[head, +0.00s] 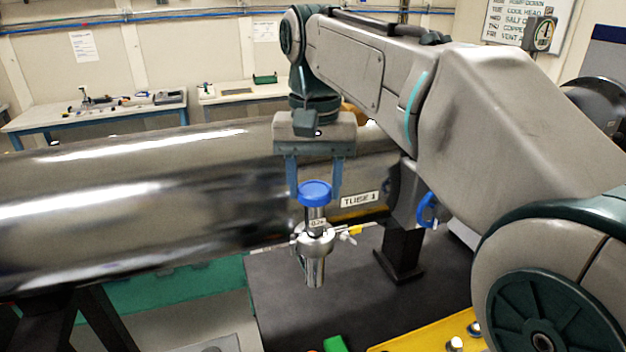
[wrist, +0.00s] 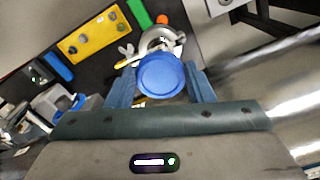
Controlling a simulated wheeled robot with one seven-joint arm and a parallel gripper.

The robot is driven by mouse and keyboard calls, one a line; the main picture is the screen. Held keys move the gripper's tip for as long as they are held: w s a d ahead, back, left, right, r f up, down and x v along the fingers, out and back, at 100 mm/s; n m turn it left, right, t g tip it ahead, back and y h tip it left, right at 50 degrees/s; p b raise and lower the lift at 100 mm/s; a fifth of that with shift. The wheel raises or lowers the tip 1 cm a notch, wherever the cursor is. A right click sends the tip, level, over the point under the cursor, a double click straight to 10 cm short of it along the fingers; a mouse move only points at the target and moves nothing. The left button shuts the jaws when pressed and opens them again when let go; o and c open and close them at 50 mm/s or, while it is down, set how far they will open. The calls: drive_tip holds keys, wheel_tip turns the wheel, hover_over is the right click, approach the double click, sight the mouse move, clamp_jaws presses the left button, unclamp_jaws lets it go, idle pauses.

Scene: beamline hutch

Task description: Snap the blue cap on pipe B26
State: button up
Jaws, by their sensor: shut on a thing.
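The blue cap (head: 315,193) is between the two fingers of my gripper (head: 315,188), which is shut on it. In the wrist view the cap (wrist: 160,75) shows as a round blue disc with a finger on each side. The upright metal pipe (head: 316,268) stands directly under the cap, with a small label near its top that I cannot read surely as B26. A metal clamp with wing-like ends surrounds the pipe. The cap is in line with the pipe top; whether it is fully seated I cannot tell.
A large shiny tube (head: 130,205) labelled TUBE 1 runs close behind the pipe. A yellow plate (wrist: 92,40) with knobs and a green block (head: 335,343) lie on the dark bench top (head: 300,315). A blue handle (head: 428,210) is to the right.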

drive_tip(key=o, duration=1)
